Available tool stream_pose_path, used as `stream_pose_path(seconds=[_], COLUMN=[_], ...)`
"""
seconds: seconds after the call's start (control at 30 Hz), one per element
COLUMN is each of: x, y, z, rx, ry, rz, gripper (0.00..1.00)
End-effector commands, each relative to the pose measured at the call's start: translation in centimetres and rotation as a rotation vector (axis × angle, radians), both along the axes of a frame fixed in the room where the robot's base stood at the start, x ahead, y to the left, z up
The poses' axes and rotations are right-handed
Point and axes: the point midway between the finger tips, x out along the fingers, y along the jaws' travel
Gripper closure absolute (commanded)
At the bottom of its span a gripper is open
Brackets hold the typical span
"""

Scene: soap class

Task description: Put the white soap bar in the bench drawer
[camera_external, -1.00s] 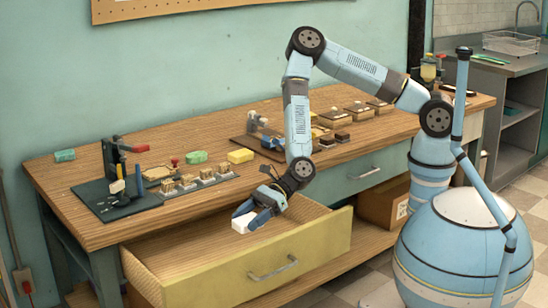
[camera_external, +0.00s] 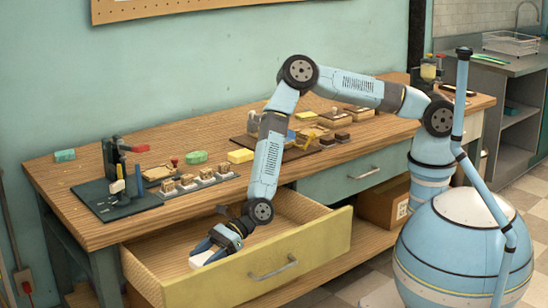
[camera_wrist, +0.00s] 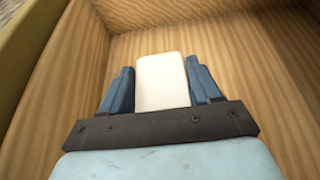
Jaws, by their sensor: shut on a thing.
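The white soap bar (camera_external: 202,258) is between the blue fingers of my gripper (camera_external: 210,252), inside the open bench drawer (camera_external: 300,245). In the wrist view the soap bar (camera_wrist: 162,82) shows between both fingers of my gripper (camera_wrist: 162,90), which is shut on it. The wooden drawer floor (camera_wrist: 230,50) and walls surround it there. I cannot tell whether the soap touches the drawer floor. The drawer has a yellow front with a metal handle and is pulled out from the bench.
A closed blue drawer (camera_external: 350,178) is to the right, with a cardboard box (camera_external: 382,205) below. The rest of the open drawer looks empty.

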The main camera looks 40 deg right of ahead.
Motion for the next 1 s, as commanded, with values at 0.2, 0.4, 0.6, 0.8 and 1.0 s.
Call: stream_pose_path(seconds=[0.2,0.4,0.6,0.8,1.0], x=[0.3,0.2,0.4,0.4,0.4], y=[0.7,1.0,1.0,0.9,0.9], z=[-1.0,-3.3,-4.2,-4.2,-4.2], rx=[0.000,-0.001,0.001,0.000,0.000], ry=[0.000,-0.001,-0.001,0.000,0.000], rz=[0.000,0.001,-0.001,-0.001,0.000], gripper=[0.71,0.71,0.71,0.29,0.12])
